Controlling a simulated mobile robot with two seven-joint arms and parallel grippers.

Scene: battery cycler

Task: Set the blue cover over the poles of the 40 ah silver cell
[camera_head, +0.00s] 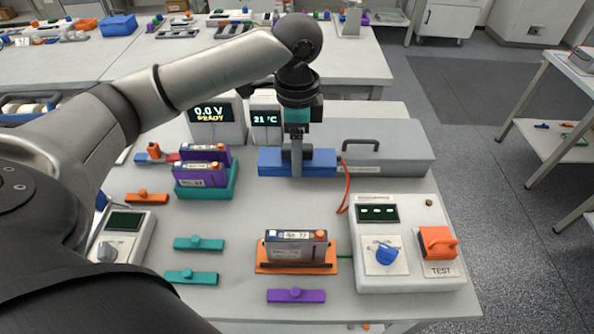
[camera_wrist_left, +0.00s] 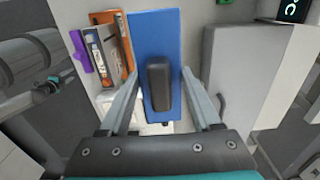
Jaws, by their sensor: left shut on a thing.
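The blue cover (camera_head: 270,163) is a flat block held by my left gripper (camera_head: 297,160) at the back of the bench, in front of the grey box. The left wrist view shows the cover (camera_wrist_left: 154,30) with a dark grip on it, between the fingers of the left gripper (camera_wrist_left: 160,85). Whether the cover touches the surface below is unclear. The silver cell (camera_head: 290,250) stands upright in an orange tray (camera_head: 296,269) nearer the front, with its top uncovered; its label is too small to read surely. My right gripper is not in view.
The test box (camera_head: 405,270) with a blue knob and orange switch stands right of the silver cell. Purple cells (camera_head: 200,173) sit in a teal tray (camera_head: 206,190) at left. Teal bars, a purple bar (camera_head: 296,296) and a meter (camera_head: 122,238) lie around. An orange cable (camera_head: 346,190) hangs near the cover.

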